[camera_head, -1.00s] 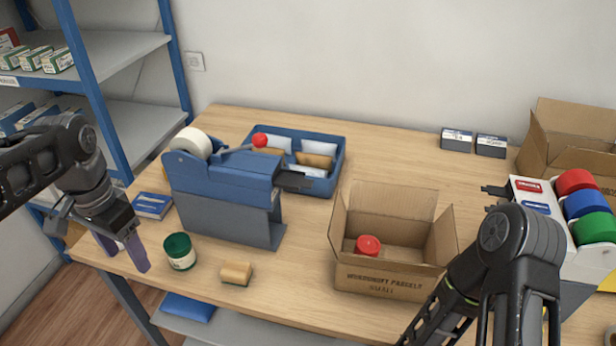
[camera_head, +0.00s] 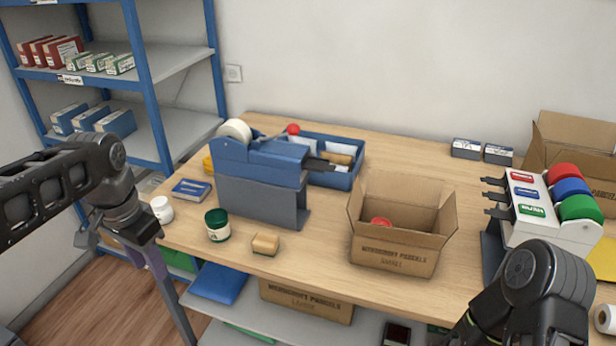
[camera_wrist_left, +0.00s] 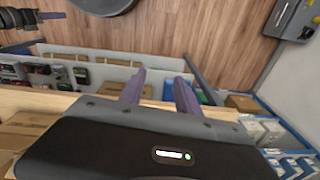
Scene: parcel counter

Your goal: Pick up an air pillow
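A blue tray (camera_head: 356,168) stands at the back of the counter, behind the tape dispenser. Pale, pillow-like packets (camera_head: 341,148) and a tan one lie in it; I cannot tell for sure which are air pillows. The dispenser hides part of the tray. My left gripper (camera_head: 152,259) points down off the counter's left front edge, far from the tray. In the left wrist view, its two purple fingers (camera_wrist_left: 159,92) are apart with nothing between them. My right arm is at the lower right, and its gripper is outside the picture.
The blue tape dispenser (camera_head: 262,181) stands between my left arm and the tray. A green jar (camera_head: 217,226), a white mug (camera_head: 162,209) and a sponge (camera_head: 265,244) are near the front edge. An open carton (camera_head: 395,257) holds a red-topped item. A label dispenser (camera_head: 528,205) stands right.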

